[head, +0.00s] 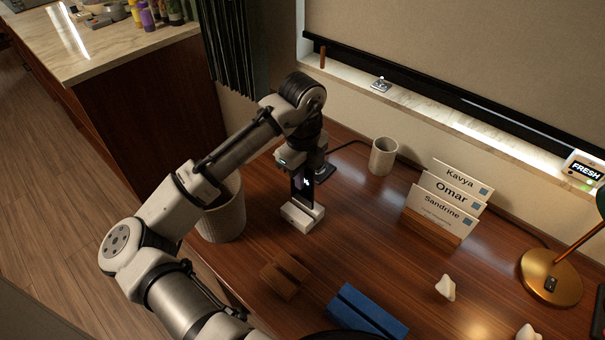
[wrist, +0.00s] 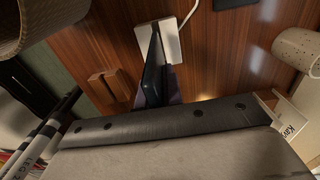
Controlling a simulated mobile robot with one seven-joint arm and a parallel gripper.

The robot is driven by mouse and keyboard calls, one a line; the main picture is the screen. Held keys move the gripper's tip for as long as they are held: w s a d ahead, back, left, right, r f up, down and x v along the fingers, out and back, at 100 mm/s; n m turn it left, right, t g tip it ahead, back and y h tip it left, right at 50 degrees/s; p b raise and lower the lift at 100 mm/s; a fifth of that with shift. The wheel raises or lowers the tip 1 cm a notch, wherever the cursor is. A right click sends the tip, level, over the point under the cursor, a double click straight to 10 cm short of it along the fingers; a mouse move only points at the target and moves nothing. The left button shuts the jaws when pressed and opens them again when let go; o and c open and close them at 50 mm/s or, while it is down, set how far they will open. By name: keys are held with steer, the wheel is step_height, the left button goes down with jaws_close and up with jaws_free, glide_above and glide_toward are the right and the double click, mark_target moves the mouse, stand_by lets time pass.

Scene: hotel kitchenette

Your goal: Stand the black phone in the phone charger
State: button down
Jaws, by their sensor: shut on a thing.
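The black phone (head: 304,187) is upright in my gripper (head: 303,170), which is shut on its upper part. The phone's lower end is at the white phone charger (head: 301,217) on the wooden desk; I cannot tell whether it rests in the slot or sits just above it. In the wrist view the phone (wrist: 152,72) shows as a thin dark edge in line with the charger (wrist: 172,42), which has a white cable. The fingertips are mostly hidden in both views.
A wooden stand (head: 284,276) and a blue stand (head: 367,312) lie in front of the charger. A woven bin (head: 224,218) is left of it. A cup (head: 383,156), name cards (head: 440,205) and a lamp (head: 551,277) stand to the right. A dark flat pad (head: 325,173) lies behind.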

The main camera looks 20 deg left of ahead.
steer(key=shift+f+b, duration=1.45)
steer(key=shift+f, duration=0.75)
steer(key=c, duration=1.5)
jaws_free()
